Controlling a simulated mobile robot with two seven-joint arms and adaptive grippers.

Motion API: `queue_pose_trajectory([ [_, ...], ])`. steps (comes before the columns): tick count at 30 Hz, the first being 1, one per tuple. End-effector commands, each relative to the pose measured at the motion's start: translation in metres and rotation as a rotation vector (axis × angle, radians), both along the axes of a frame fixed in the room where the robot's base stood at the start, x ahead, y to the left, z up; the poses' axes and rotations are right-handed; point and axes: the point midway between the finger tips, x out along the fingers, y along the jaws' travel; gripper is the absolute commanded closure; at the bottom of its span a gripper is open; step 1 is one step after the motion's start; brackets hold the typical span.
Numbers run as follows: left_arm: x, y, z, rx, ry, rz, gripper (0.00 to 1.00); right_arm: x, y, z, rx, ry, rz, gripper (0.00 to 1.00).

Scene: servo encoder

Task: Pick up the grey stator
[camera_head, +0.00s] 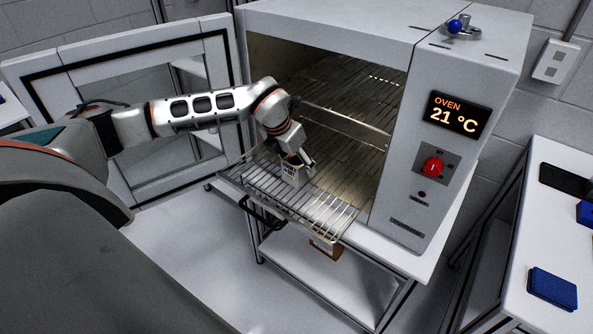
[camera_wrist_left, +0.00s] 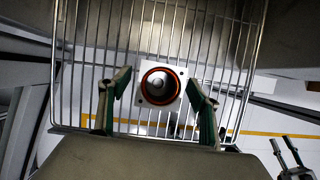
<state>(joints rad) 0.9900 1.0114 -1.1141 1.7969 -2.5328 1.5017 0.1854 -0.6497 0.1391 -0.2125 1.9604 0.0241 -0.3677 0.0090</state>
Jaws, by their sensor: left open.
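The grey stator (camera_head: 293,174) stands on the pulled-out wire rack in front of the oven opening. In the left wrist view it is a light square block (camera_wrist_left: 161,84) with a dark round bore and an orange-red ring. My left gripper (camera_head: 299,160) is open right at the stator. In the left wrist view its two fingers (camera_wrist_left: 158,95) are spread, one on each side of the stator, with visible gaps. A small two-pronged shape at that view's lower right corner may be my right gripper; its state is unclear.
The wire rack (camera_head: 325,214) sticks out of the oven (camera_head: 404,190), whose door (camera_head: 140,120) stands open at the left. The oven display (camera_head: 455,113) reads 21 °C. A white table (camera_head: 535,235) at the right holds a blue block (camera_head: 552,288) and a dark flat object.

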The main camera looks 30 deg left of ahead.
Motion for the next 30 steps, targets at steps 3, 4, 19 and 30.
queue_pose_trajectory([
  [3, 0.0, 0.0, 0.0, 0.0, 0.0, 0.0, 0.38, 0.001, 0.0, 0.002, 0.0, -0.004, 0.0, 0.66],
  [4, 0.0, 0.0, 0.0, 0.0, 0.0, 0.0, 0.43, 0.002, 0.0, 0.002, 0.0, -0.004, 0.0, 0.66],
  [19, 0.001, 0.0, 0.003, -0.001, -0.004, -0.001, 0.97, 0.002, 0.0, 0.002, 0.0, -0.005, 0.0, 0.66],
  [30, 0.002, 0.0, 0.042, -0.001, -0.01, -0.001, 0.97, 0.001, 0.0, -0.001, 0.0, -0.001, 0.001, 0.66],
])
